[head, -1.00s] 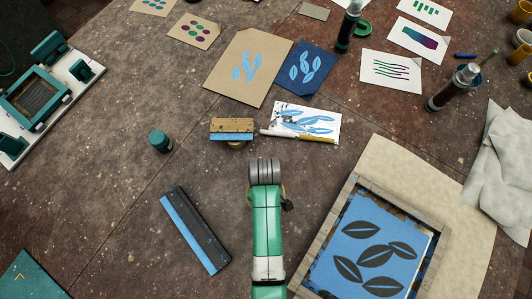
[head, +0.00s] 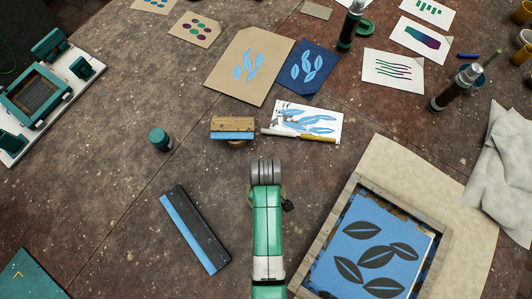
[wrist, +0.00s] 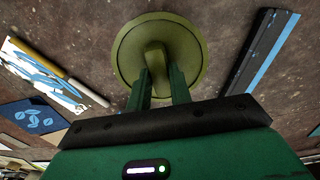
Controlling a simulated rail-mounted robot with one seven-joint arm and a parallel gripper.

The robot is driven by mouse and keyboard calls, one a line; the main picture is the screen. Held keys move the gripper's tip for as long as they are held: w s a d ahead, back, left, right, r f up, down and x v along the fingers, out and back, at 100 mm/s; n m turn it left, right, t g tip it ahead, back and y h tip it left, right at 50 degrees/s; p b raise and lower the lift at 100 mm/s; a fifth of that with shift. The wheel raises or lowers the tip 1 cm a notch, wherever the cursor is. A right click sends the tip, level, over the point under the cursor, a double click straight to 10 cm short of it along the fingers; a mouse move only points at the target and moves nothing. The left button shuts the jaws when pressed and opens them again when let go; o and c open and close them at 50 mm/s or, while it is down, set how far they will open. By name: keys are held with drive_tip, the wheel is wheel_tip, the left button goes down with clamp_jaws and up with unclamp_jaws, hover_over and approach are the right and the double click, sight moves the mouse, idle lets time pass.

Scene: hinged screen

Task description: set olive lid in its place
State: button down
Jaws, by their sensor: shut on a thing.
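The olive lid (wrist: 190,50) is a round disc with a raised bar-shaped handle, seen in the wrist view at top centre. My gripper (wrist: 161,78) is shut on that handle, one green finger on each side of it. Dark speckled tabletop shows around the lid; I cannot tell how far the lid is above it. I cannot make out the lid's place in either view.
A black squeegee with a blue edge (head: 195,229) lies left of my arm. A framed screen with leaf shapes (head: 339,215) is at right.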

drive_tip(key=shift+f, duration=0.5)
drive_tip(key=c, duration=0.9)
unclamp_jaws()
drive_tip(key=shift+o, duration=0.2)
drive_tip(key=shift+r, duration=0.1)
wheel_tip(320, 180, up, 3)
drive_tip(key=shift+f+p, duration=0.1)
drive_tip(key=shift+p, duration=0.55)
drive_tip(key=shift+r, duration=2.6)
